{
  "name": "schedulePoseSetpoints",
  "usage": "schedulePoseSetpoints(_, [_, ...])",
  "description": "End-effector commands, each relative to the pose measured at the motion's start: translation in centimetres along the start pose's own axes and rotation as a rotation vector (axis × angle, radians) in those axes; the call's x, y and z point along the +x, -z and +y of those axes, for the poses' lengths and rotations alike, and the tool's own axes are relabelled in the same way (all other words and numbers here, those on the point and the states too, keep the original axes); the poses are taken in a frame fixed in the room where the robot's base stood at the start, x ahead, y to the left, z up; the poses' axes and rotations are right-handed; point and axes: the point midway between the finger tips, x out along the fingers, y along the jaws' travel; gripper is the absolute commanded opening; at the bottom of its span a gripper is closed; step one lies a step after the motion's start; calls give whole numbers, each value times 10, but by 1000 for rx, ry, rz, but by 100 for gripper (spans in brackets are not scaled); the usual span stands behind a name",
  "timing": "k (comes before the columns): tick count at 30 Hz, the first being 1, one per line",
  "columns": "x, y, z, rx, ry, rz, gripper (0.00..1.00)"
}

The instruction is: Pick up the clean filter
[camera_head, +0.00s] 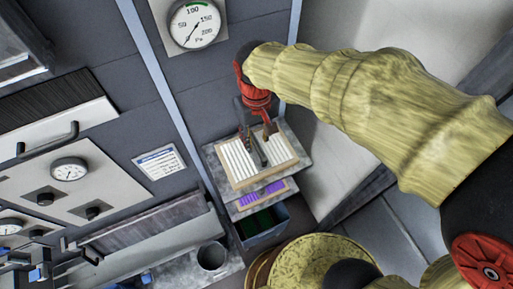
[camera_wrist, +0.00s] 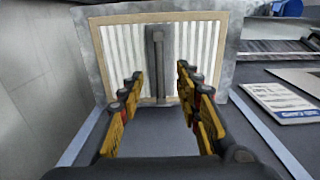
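The clean filter (camera_head: 236,161) is a white pleated panel in a pale frame, lying on the upper grey shelf (camera_head: 213,158) in the head view. A dark bar-shaped handle (camera_wrist: 158,62) runs down its middle in the wrist view, where the filter (camera_wrist: 115,42) fills the upper centre. My gripper (camera_head: 258,134) is over the filter in the head view. In the wrist view my gripper (camera_wrist: 160,78) is open, with one yellow-and-black finger on each side of the handle and visible gaps between. Whether the fingertips reach the handle's depth is unclear.
A lower shelf holds a purple-topped panel (camera_head: 262,195), with a dark blue bin (camera_head: 266,233) beneath it. A pale sheet (camera_head: 160,162) is on the dark wall panel to the left. A pressure gauge (camera_head: 194,24) is above. A pale wall stands right of the shelf.

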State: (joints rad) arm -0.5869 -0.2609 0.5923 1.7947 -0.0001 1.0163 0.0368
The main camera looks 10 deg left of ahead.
Motion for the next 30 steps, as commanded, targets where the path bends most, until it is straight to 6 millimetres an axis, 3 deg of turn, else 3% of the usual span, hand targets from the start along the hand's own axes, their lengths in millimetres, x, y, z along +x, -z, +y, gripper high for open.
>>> schedulePoseSetpoints(3, [19, 0, 0, 0, 0, 0, 34])
schedulePoseSetpoints(8, [29, 0, 0, 0, 0, 0, 34])
schedulePoseSetpoints(17, [30, 0, 0, 0, 0, 1, 34])
schedulePoseSetpoints(30, [30, 0, 0, 0, 0, 1, 22])
